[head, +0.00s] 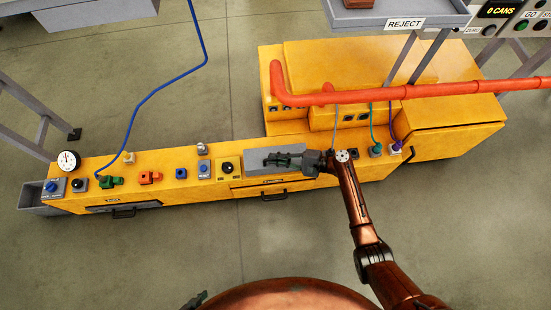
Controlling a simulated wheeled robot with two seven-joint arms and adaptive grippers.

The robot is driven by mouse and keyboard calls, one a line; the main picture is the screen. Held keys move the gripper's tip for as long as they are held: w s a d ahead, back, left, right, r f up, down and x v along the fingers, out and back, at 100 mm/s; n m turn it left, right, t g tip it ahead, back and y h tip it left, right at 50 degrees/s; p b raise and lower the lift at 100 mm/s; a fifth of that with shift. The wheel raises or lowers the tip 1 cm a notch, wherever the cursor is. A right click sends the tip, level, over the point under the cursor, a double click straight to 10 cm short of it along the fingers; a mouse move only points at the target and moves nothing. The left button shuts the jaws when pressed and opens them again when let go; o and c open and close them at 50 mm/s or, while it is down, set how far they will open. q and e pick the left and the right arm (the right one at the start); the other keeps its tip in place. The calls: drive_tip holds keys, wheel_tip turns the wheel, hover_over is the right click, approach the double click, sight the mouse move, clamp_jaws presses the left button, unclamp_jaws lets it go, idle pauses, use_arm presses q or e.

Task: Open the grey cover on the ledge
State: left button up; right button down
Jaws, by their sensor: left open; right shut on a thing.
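The grey cover (254,168) is a flat grey panel on top of the yellow ledge (220,190), right of the yellow box with a black knob. My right gripper (272,160) reaches over it from the right and is shut on it; the fingers hide the exact contact. From this angle I cannot tell how far the cover is raised, and what lies under it is not visible. My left gripper (195,300) shows only as a small dark piece at the bottom edge, open and well away from the ledge.
A yellow box with a black knob (228,168) stands close left of the cover. Further left are blue and orange fittings, a green connector (110,182) and a gauge (68,160). An orange-red pipe (400,92) crosses behind on the right, with cables (375,130) below it.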

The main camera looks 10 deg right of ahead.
sight(274, 149)
drive_tip(key=shift+w+r+m+g+p, duration=0.4)
drive_tip(key=shift+w+r+m+p, duration=0.4)
drive_tip(key=shift+w, duration=0.3)
drive_tip(key=w, duration=0.1)
drive_tip(key=w+m+g, duration=0.1)
drive_tip(key=shift+w+r+h, duration=0.3)
drive_tip(key=shift+r+h, duration=0.1)
drive_tip(key=shift+w+m+g+b, duration=0.3)
drive_tip(key=shift+w+m+b, duration=0.3)
drive_tip(key=shift+w+m, duration=0.3)
use_arm(q)
drive_tip(key=shift+f+b, duration=0.1)
drive_tip(key=shift+b, duration=0.2)
use_arm(e)
drive_tip(key=shift+w+r, duration=0.2)
drive_tip(key=shift+w, duration=0.6)
use_arm(q)
drive_tip(key=shift+w, duration=0.1)
use_arm(e)
drive_tip(key=c, duration=2)
unclamp_jaws()
drive_tip(key=shift+d, duration=0.1)
